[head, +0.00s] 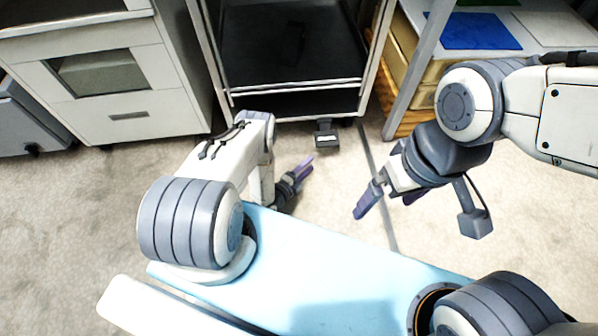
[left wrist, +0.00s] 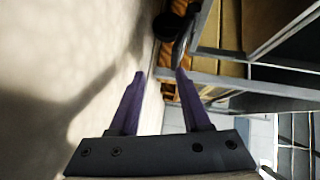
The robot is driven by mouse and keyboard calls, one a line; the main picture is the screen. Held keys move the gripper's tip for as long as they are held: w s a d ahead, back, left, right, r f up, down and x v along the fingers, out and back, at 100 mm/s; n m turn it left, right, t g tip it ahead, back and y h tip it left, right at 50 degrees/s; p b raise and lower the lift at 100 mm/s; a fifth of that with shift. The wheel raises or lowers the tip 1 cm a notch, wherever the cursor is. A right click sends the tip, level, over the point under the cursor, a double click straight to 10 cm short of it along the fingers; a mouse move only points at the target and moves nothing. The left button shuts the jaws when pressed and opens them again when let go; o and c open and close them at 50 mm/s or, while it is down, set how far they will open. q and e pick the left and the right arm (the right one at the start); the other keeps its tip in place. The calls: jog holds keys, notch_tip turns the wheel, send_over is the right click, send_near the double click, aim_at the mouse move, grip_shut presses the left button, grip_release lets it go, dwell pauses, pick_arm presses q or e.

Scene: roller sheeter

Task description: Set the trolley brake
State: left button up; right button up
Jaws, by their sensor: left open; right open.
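The trolley (head: 296,88) has a pale frame and dark shelves and stands at the top middle of the head view. A small dark brake pedal (head: 326,137) with a pale patch sticks out low at its front, just above the floor. Its set or released position cannot be told. My left gripper (head: 307,168) is open and empty, low and just in front of the pedal, apart from it. In the left wrist view its purple fingers (left wrist: 160,76) are spread, with a dark rounded part (left wrist: 168,26) beyond them. My right gripper (head: 384,207) is open and empty, further right.
A white cabinet (head: 120,112) stands left of the trolley. A table with a blue sheet (head: 474,30) stands to the right, with yellowish crates (head: 412,78) beneath it. The carpeted floor (head: 60,225) is clear at the left.

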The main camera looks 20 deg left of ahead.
pick_arm(q)
jog(key=p+v, duration=0.2)
jog(key=v, duration=0.4)
jog(key=shift+s+a+r+p, duration=0.15)
jog(key=shift+s+r+p, duration=0.1)
jog(key=shift+p, duration=0.15)
jog(key=shift+s+a, duration=0.15)
jog(key=shift+s, duration=0.6)
